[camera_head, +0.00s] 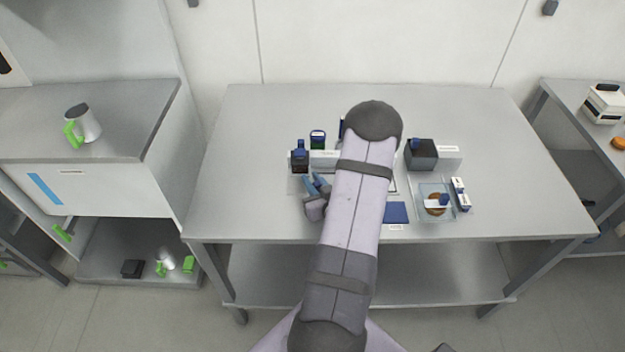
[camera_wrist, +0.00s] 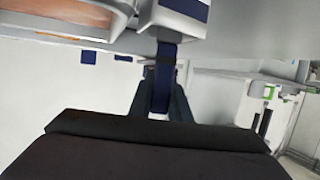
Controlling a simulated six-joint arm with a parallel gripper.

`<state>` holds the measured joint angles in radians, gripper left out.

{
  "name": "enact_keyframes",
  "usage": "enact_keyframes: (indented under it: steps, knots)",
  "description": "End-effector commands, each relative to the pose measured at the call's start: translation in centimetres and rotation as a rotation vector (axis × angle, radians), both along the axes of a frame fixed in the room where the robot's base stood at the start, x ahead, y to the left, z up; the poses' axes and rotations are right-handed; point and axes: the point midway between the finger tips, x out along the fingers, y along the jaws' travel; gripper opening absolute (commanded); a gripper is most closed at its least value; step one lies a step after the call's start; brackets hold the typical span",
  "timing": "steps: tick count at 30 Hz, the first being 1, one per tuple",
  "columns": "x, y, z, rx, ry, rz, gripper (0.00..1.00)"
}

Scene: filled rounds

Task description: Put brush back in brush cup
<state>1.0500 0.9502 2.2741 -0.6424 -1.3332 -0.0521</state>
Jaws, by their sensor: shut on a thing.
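My gripper (camera_head: 316,184) is low over the left part of the table's middle group, just left of my forearm. In the wrist view, its dark fingers (camera_wrist: 162,92) are shut on a narrow navy-blue strip with a pale end, which looks like the brush (camera_wrist: 165,68). The brush's bristles cannot be made out, and it is not clear in the head view. A dark box-like holder with a blue top (camera_head: 300,160) stands just behind my gripper. A dark grey open cube (camera_head: 420,155) stands right of my forearm. I cannot tell which of these is the brush cup.
A clear tray (camera_head: 424,187) holds a brown round thing (camera_head: 436,209), beside white-and-navy boxes (camera_head: 460,193). A blue pad (camera_head: 396,213) lies near the front edge. My forearm hides the group's middle. The table's (camera_head: 530,190) left and right sides are clear.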

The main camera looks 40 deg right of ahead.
Motion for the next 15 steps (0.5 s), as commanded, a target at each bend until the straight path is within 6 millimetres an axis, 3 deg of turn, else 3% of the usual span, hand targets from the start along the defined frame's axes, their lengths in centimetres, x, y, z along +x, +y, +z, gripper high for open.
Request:
enact_keyframes:
  steps: [10, 11, 12, 13, 15]
  knots:
    - [0.01, 0.0, -0.4, 0.0, -0.001, 0.0, 0.0]
    - [0.0, 0.0, -0.4, 0.0, 0.0, 0.0, 0.19]
    - [0.0, 0.0, -0.29, 0.0, 0.0, 0.0, 0.29]
    - [0.01, 0.01, -0.28, 0.0, 0.0, 0.0, 0.36]
    - [0.0, 0.0, -0.28, 0.0, 0.0, 0.0, 0.36]
